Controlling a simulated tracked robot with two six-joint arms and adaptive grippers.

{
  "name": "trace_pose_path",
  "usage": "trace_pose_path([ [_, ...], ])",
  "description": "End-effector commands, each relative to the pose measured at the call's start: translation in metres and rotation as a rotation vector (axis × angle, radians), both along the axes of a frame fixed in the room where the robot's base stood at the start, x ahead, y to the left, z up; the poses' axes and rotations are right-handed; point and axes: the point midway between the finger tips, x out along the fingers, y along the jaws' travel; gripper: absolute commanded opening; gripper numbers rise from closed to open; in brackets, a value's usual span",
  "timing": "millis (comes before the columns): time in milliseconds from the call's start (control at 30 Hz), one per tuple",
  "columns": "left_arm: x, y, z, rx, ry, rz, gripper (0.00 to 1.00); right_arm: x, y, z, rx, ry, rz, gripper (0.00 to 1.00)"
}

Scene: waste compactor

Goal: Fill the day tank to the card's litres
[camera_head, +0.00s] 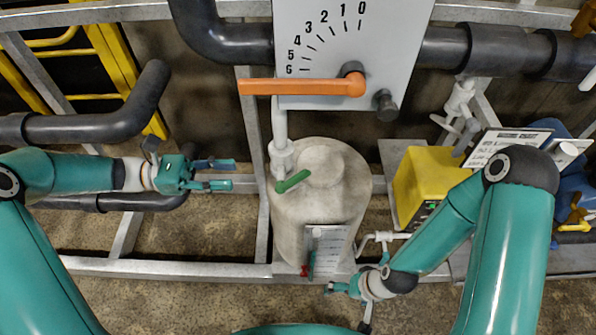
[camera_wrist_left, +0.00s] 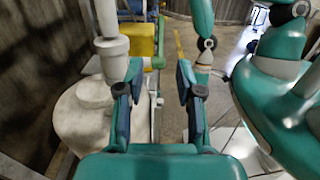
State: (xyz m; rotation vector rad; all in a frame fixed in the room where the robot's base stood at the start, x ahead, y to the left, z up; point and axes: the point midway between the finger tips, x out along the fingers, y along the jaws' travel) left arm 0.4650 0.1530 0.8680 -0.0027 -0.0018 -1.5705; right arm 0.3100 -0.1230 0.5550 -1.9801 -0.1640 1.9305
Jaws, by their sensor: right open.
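The pale round tank (camera_head: 345,205) stands at the centre of the head view and at the left in the left wrist view (camera_wrist_left: 85,115). A green lever handle (camera_head: 292,181) sits on the white pipe at the tank's top left. A small marked plate (camera_head: 330,245) is on the tank's front; its text is too small to read. A white printed card (camera_head: 500,142) is partly hidden by my right arm. My left gripper (camera_head: 232,174) is open and empty, left of the green handle and apart from it. My right gripper (camera_head: 335,288) is open, low in front of the tank.
An orange lever (camera_head: 300,87) points left on a grey panel (camera_head: 385,25) numbered 0 to 6. A yellow box (camera_head: 425,180) with a small green display stands right of the tank. Dark pipes (camera_head: 90,125) and metal frame rails (camera_head: 190,270) surround the area.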

Motion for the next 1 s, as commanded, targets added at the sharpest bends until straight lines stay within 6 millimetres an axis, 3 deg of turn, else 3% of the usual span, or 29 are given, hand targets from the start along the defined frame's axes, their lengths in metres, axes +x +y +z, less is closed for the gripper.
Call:
trace_pose_path([
  [600,-0.002,-0.125,0.000,0.002,0.000,-0.006,0.36,0.000,0.000,0.007,0.000,0.000,0.000,1.00],
  [800,-0.002,-0.147,-0.001,0.002,0.000,-0.004,0.36,0.000,0.000,0.008,0.000,0.000,0.000,1.00],
  [1000,-0.001,-0.152,-0.001,0.003,0.000,0.000,0.36,0.000,0.000,0.008,0.000,0.000,0.000,1.00],
])
